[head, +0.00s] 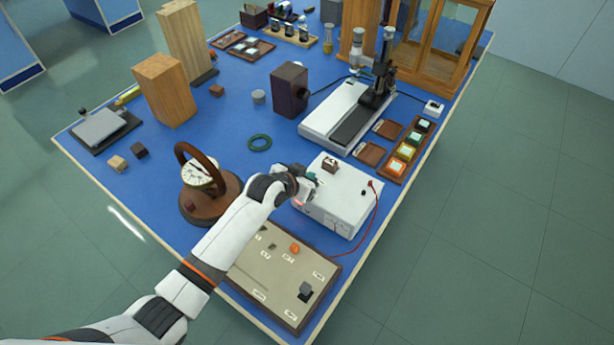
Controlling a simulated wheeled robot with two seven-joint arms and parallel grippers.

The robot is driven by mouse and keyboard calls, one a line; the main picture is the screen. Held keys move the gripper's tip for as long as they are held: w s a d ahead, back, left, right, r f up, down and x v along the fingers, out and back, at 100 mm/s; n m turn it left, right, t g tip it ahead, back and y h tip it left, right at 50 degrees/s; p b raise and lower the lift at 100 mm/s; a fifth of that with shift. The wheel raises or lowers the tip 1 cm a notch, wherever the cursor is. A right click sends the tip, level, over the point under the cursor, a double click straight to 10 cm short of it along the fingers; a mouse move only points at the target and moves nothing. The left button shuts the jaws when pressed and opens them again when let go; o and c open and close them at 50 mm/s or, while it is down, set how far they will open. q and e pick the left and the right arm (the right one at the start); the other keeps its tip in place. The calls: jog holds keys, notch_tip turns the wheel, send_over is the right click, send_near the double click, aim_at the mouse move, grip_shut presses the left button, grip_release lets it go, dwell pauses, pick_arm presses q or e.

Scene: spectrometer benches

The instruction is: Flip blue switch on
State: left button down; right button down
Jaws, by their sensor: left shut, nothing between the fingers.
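My left arm reaches in from the lower left. Its gripper (303,191) is shut and empty, at the near left side of a white instrument box (345,205). A small teal patch shows by the gripper at the box's edge; I cannot tell whether it is a switch. I see no clearly blue switch; the gripper and wrist cover part of the box's near face. In front of it lies a beige control panel (262,280) with an orange knob (295,248) and a dark raised part (305,291). My right gripper is not in view.
A round brown-based meter (224,197) with a curved handle stands left of my forearm. A red cable (374,225) hangs along the box's right side. A white bench instrument (330,118) stands farther back.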

pick_arm(q)
jog(key=shift+w+d+r, duration=0.2)
jog(key=shift+w+d, duration=0.25)
jog(key=shift+w, duration=0.15)
jog(key=shift+r, duration=0.1)
jog(key=shift+r, duration=0.3)
jog(key=r+p, duration=0.4)
jog(key=shift+w+d, duration=0.1)
jog(key=shift+w, duration=0.2)
jog(key=shift+s+a+r+b, duration=0.1)
jog(key=shift+s+a+b, duration=0.1)
jog(key=shift+s+b, duration=0.25)
jog(key=s+a+r+b, duration=0.1)
jog(key=s+a+r, duration=0.2)
jog(key=r, duration=0.4)
jog(key=shift+s, duration=0.65)
